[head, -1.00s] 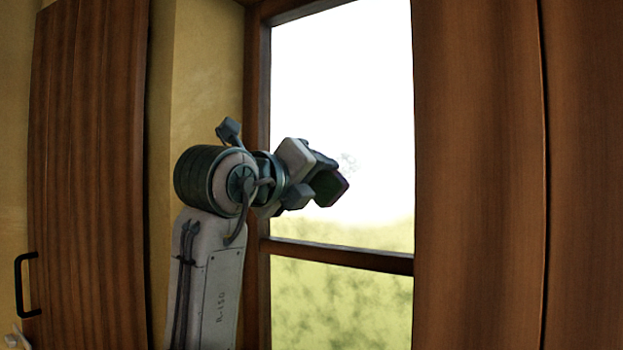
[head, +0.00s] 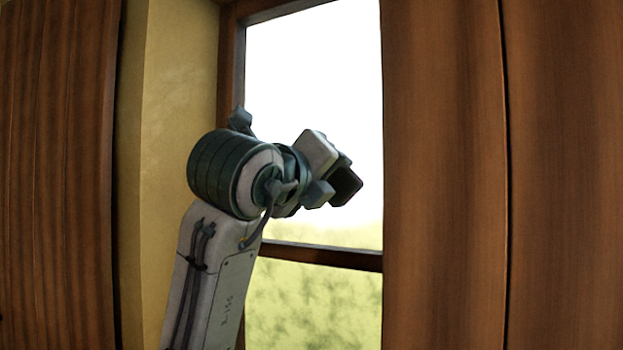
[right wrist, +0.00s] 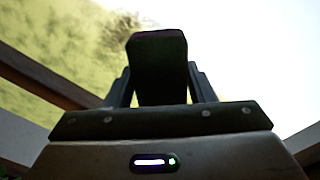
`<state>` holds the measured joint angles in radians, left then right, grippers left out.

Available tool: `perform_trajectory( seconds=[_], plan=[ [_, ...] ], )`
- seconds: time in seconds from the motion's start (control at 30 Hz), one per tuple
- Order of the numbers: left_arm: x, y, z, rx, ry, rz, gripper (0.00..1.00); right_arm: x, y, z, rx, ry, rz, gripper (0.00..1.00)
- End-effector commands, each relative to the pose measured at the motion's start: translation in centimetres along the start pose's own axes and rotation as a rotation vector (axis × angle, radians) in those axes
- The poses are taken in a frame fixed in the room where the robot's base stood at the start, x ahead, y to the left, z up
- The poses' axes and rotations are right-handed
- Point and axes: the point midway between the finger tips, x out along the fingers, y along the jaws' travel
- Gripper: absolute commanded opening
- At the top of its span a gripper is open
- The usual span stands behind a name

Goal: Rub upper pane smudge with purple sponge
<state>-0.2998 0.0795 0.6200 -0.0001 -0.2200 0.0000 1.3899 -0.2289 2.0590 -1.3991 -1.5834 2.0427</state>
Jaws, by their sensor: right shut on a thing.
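My right gripper (head: 330,182) is shut on the purple sponge (head: 346,187), which looks almost black in the head view. In the right wrist view the sponge (right wrist: 157,65) is a dark upright block between the fingers. The gripper is in front of the upper window pane (head: 318,70), above the crossbar. I cannot tell whether the sponge touches the glass. The smudge is hidden behind the gripper in the head view. A dark speckled patch beyond the sponge in the right wrist view looks like the smudge (right wrist: 125,22). My left gripper is not in view.
A wooden crossbar (head: 320,256) separates the upper pane from the lower pane (head: 315,305). The wooden window frame (head: 231,90) stands left of the glass. Wide brown wooden panels (head: 440,180) stand close on the right, and a wooden shutter or door (head: 60,180) is at the left.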

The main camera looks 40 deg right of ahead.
Motion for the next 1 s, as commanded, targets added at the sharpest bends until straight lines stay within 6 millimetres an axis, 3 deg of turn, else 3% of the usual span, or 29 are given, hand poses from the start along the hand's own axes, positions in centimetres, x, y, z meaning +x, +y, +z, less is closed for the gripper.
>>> perform_trajectory(
  seconds=[0.27,1.0],
  plan=[
    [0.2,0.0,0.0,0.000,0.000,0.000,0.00,0.1,-0.5,-0.6,-0.001,0.001,-0.001,0.31],
    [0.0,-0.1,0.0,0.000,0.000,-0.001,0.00,0.1,2.7,2.7,-0.003,0.001,0.001,0.31]
  ],
)
